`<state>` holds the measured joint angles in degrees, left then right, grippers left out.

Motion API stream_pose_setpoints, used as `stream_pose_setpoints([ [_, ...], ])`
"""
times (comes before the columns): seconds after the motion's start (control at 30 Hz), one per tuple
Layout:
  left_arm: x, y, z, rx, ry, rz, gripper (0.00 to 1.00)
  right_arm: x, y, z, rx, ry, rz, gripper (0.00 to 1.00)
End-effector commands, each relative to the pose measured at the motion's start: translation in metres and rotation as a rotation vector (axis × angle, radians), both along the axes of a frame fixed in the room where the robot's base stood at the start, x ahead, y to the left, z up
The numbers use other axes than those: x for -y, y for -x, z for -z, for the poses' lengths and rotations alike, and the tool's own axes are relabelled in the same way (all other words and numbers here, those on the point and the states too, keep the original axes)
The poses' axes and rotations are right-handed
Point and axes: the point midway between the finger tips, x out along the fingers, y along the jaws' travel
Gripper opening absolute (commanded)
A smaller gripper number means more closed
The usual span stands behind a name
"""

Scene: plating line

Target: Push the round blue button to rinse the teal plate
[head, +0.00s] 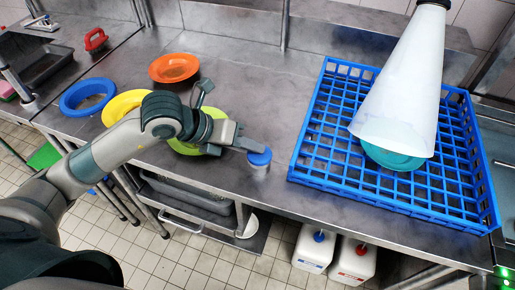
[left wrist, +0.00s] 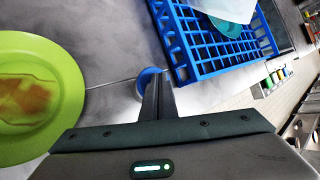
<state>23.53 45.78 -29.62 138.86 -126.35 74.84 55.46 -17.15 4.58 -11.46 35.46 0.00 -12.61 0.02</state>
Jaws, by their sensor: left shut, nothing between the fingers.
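The round blue button (head: 260,157) tops a short pale post at the counter's front edge. My left gripper (head: 256,147) is shut and empty, its fingertips at the button and partly covering it. In the left wrist view the button (left wrist: 150,73) shows just past the fingertips (left wrist: 157,82); I cannot tell whether they press it. The teal plate (head: 385,158) lies in the blue rack (head: 312,160), partly hidden by a white spray cone (head: 405,85) that widens downward from a dark nozzle (head: 434,3). The plate also shows in the left wrist view (left wrist: 229,29). My right gripper is not in view.
An orange plate (head: 174,67), a blue plate (head: 70,100), a yellow plate (head: 117,105) and a lime plate (head: 184,148) lie left on the counter. Several look soiled. A red-handled brush (head: 95,40) stands behind. Counter between the orange plate and rack is clear. Jugs (head: 314,248) stand below.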

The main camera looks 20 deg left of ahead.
Motion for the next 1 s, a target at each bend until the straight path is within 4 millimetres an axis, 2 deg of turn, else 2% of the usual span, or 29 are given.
stream_pose_setpoints([
  [0.33, 0.004, -0.001, -0.016, 0.001, 0.002, 0.001, 0.00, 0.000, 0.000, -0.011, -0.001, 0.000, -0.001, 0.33],
  [0.83, 0.004, -0.001, -0.021, 0.002, 0.003, 0.001, 0.00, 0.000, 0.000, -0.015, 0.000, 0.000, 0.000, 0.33],
  [1.0, 0.004, -0.002, -0.033, 0.003, 0.003, 0.000, 0.00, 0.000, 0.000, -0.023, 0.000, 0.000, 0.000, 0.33],
])
